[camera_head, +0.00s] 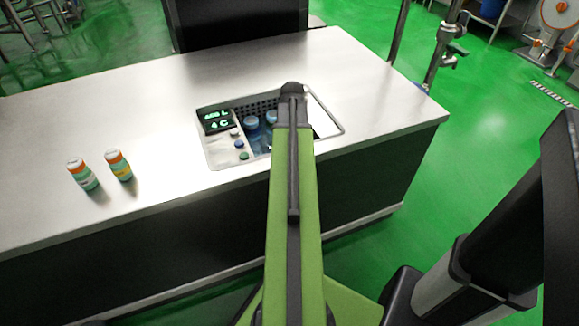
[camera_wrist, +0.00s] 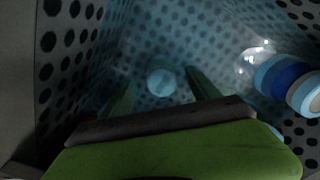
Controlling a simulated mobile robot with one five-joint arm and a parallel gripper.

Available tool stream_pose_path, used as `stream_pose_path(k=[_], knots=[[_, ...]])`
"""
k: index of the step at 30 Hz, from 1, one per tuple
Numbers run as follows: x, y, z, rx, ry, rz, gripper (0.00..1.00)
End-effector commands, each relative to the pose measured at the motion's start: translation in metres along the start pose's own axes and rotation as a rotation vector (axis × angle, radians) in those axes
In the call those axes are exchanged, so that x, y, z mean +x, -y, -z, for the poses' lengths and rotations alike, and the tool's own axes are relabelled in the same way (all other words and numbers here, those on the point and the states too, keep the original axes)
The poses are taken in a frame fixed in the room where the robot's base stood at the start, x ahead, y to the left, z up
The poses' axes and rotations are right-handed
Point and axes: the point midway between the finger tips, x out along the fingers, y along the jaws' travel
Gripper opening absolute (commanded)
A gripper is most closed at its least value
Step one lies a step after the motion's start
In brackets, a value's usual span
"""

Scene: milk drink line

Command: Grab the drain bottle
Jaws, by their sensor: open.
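My gripper (camera_wrist: 160,85) reaches down inside a perforated basin, its two fingers apart. A round pale blue bottle top (camera_wrist: 161,82) shows between the fingertips; I cannot tell whether they touch it. Other bottles with blue and white tops (camera_wrist: 288,82) stand to the right in the wrist view. In the head view, blue-capped bottles (camera_head: 252,124) stand in the sunken basin (camera_head: 218,154), left of my arm, which hides the gripper and part of the basin. No label shows which one is the drain bottle.
The basin's perforated wall (camera_wrist: 68,45) is close on the left of the gripper. A small display and buttons (camera_head: 238,144) sit on the basin's left rim. Two orange-capped bottles (camera_head: 119,166) stand on the steel counter (camera_head: 100,118). The counter's right side is clear.

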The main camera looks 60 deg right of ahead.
Motion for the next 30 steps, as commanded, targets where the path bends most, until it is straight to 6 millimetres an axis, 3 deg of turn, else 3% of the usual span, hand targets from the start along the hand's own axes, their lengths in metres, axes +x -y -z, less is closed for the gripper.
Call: stream_pose_path(k=[1, 7, 15, 30], knots=[[0.013, 0.001, 0.000, 0.000, 0.000, 0.000, 0.70], [0.047, 0.004, 0.001, 0.000, 0.000, 0.000, 0.70], [0.045, 0.003, 0.001, 0.001, 0.000, 0.000, 0.70], [0.045, 0.003, 0.001, 0.001, 0.000, 0.000, 0.06]])
